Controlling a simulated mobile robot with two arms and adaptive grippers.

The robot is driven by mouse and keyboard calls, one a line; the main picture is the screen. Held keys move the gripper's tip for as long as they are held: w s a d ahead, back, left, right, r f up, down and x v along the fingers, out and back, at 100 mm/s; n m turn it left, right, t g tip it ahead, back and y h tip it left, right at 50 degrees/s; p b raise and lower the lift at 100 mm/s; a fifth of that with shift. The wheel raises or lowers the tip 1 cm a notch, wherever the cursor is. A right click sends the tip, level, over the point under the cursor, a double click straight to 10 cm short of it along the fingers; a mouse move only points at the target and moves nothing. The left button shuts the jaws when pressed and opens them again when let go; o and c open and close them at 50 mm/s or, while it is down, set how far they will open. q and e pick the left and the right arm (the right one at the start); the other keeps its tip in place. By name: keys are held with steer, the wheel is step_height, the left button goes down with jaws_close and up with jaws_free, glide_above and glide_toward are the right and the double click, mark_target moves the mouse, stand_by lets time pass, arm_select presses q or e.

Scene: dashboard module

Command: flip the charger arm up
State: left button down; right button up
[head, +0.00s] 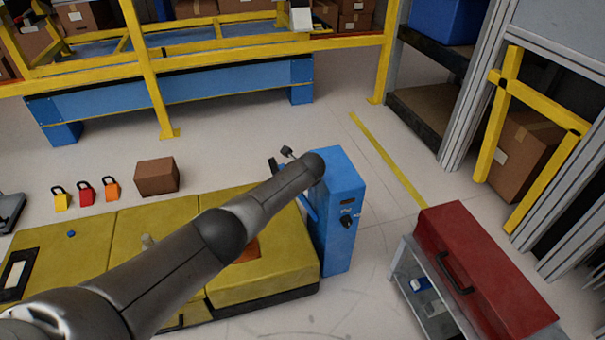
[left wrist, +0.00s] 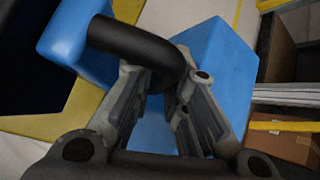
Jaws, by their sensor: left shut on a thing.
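The blue charger box (head: 340,225) stands upright at the right end of the yellow platform, with a dark knob on its front. My left arm reaches over the platform to its top, hiding most of that side; a blue strip of the charger arm (head: 308,203) shows beside the box. In the left wrist view, a blue block with a bent black handle (left wrist: 125,40) reaches between the fingers of my left gripper (left wrist: 160,85), which is shut on the handle. The charger box (left wrist: 220,60) is behind it. My right gripper is out of view.
The yellow platform (head: 70,250) lies below my left arm. Yellow, red and orange padlocks and a brown box (head: 157,177) sit behind it. A red toolbox (head: 480,270) on a grey cart is at right.

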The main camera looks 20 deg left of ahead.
arm_select(q)
steer(key=shift+w+d+r, duration=0.15)
steer(key=shift+d, duration=0.1)
steer(key=c, duration=1.7)
jaws_free()
steer(key=shift+v, duration=5.95)
steer(key=shift+c, duration=0.6)
